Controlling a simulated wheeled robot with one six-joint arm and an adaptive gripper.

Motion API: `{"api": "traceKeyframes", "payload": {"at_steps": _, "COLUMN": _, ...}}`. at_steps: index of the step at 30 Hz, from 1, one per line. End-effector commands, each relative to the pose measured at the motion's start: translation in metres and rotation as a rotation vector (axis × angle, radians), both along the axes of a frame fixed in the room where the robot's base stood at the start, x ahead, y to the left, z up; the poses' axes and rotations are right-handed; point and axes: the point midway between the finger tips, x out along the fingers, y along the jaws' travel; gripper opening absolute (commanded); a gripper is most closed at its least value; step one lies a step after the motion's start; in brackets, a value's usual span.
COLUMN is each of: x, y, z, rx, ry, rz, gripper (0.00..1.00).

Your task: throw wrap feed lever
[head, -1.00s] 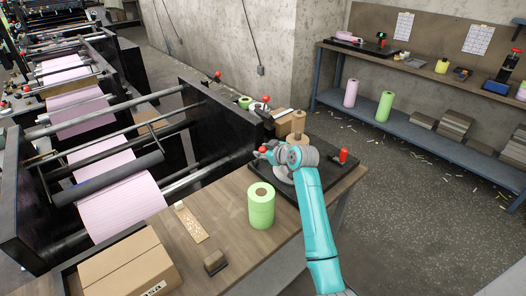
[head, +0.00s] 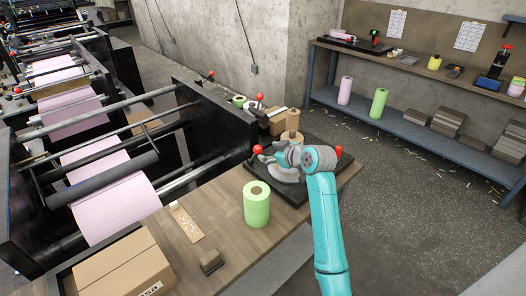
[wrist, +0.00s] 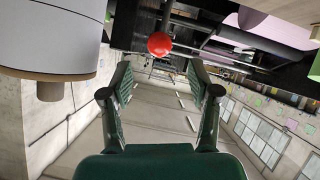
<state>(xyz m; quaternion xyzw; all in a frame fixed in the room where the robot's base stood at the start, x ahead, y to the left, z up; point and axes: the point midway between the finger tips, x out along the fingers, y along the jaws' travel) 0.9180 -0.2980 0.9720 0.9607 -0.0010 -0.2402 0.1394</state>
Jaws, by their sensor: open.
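A red ball knob (head: 258,149) stands at the left end of a black base plate (head: 292,198) on the wooden bench. A second red knob (head: 338,152) shows at the plate's right side, just behind my wrist. I cannot tell by any label which is the wrap feed lever. My gripper (head: 265,156) is over the plate, pointing left, close to the left knob. In the wrist view, my gripper (wrist: 158,72) is open and empty. A red knob (wrist: 159,43) appears beyond the fingertips, roughly centred between them, apart from both fingers. Its stem is not clear.
A green roll (head: 257,208) stands on the bench in front of the plate. A brown roll (head: 292,122) stands behind my gripper. A cardboard box (head: 125,270) and a small block (head: 211,262) sit nearer. The black machine frame (head: 215,120) with pink paper rises to the left.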

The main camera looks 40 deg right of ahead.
Motion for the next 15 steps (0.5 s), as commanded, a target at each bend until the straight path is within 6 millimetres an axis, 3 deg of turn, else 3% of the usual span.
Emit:
{"api": "traceKeyframes", "payload": {"at_steps": 6, "x": -0.025, "y": 0.002, "z": 0.013, "rx": 0.000, "ry": 0.000, "rz": 0.000, "gripper": 0.61}}
{"api": "traceKeyframes", "payload": {"at_steps": 15, "x": -0.032, "y": 0.002, "z": 0.016, "rx": 0.000, "ry": 0.001, "rz": 0.001, "gripper": 0.61}}
